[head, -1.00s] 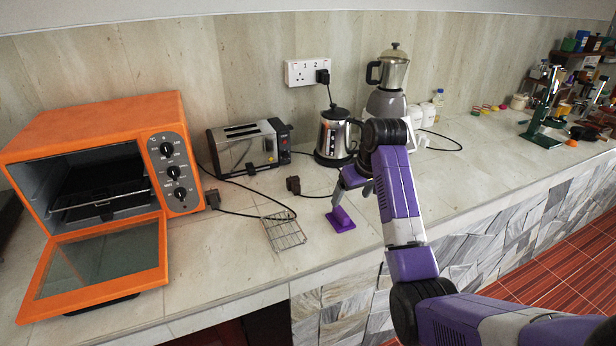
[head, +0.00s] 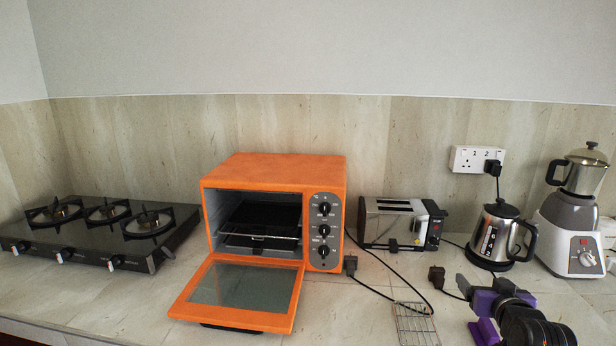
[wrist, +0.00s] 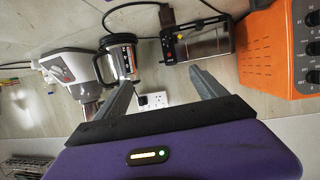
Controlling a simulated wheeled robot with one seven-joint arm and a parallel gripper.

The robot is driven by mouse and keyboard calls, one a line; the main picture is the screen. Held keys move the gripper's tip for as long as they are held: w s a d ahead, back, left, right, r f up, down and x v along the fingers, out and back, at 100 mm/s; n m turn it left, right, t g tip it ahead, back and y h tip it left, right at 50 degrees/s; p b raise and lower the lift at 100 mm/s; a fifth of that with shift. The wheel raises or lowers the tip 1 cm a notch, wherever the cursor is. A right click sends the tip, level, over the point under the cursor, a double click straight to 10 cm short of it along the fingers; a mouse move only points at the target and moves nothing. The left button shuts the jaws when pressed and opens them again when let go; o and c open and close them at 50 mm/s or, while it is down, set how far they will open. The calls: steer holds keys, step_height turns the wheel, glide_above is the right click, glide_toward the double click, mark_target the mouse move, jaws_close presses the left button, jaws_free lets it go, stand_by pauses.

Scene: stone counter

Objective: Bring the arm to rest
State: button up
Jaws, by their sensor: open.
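My gripper (wrist: 161,80) shows in the wrist view with its two grey fingers spread apart and nothing between them. In the head view my purple and black arm is at the lower right corner, with the gripper end (head: 463,285) in front of the kettle and above the counter. Much of the arm is cut off by the bottom edge. A small purple item (head: 485,332) is just below the gripper; I cannot tell whether they touch.
An orange oven (head: 275,170) has its door down over the counter. A toaster (head: 390,222), kettle (head: 490,235) and blender (head: 572,225) stand along the back. A wire rack (head: 415,322) lies at the front. A gas hob (head: 95,230) is at the left.

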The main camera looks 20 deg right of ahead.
steer(key=s+a+f+n+t, duration=0.15)
steer(key=s+a, duration=0.25)
steer(key=a, duration=0.4)
steer(key=s+a+f+t+y, duration=0.1)
steer(key=s+a+t, duration=0.15)
steer(key=a, duration=0.55)
steer(key=s+a+f+n+t, duration=0.1)
steer(key=s+a, duration=0.3)
steer(key=a, duration=0.5)
steer(key=s+a+n+y, duration=0.2)
steer(key=s+a+y, duration=0.2)
steer(key=s+a, duration=0.4)
steer(key=s+a+f+n+g+y, duration=0.1)
steer(key=s+a+n+y, duration=0.1)
steer(key=s+a, duration=0.6)
steer(key=s+y, duration=0.1)
steer(key=s, duration=0.5)
steer(key=shift+a+n+y, duration=0.35)
steer(key=shift+y, duration=0.05)
steer(key=shift+s, duration=0.1)
